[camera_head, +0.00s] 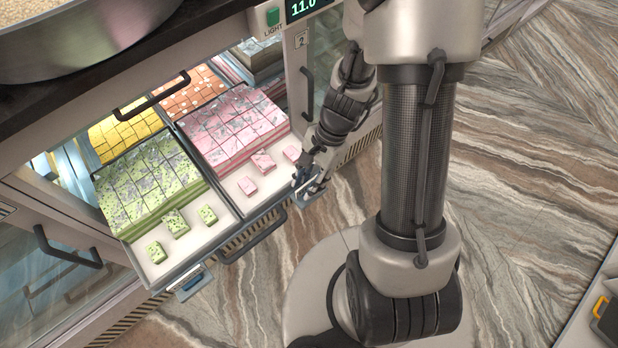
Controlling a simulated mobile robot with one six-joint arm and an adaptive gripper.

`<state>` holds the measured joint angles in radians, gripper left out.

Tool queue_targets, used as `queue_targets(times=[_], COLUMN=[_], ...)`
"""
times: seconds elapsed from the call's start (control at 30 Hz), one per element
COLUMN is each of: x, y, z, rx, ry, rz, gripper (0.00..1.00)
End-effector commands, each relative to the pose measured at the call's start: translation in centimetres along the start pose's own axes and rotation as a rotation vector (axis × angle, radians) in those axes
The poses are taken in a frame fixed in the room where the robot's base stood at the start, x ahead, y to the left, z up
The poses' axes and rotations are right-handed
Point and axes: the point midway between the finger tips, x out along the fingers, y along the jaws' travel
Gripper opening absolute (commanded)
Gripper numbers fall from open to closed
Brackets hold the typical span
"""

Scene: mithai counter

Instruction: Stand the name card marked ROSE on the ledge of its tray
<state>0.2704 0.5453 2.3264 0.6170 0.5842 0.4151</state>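My gripper (309,184) is low at the front right corner of the pink tray (243,207), pointing down at its front ledge (311,201). A small pale card (314,190) shows at the fingertips, right by that ledge. Its lettering is too small to read, and the fingers partly hide it. I cannot tell whether the fingers are closed on the card or only around it, nor whether it rests on the ledge. The pink tray holds a block of pink sweets (232,128) and a front row of loose pink pieces (263,162).
Left of it, the green sweets' tray (155,270) has its own card (190,282) on a blue ledge. Yellow (125,130) and orange (195,92) sweets lie behind. A dark drawer handle (253,240) sticks out in front. A metal pan (75,45) stands on the counter.

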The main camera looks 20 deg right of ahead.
Motion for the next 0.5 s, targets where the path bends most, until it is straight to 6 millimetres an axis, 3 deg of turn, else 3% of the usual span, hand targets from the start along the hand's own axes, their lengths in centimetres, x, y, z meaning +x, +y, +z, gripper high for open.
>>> queue_targets(times=[0.17, 0.5], x=[-1.2, -8.2], y=[-0.1, -0.1], z=[-0.1, -0.1], rx=[-0.002, -0.001], ry=[0.001, 0.004], rz=[-0.005, -0.006], gripper=[0.28, 0.28])
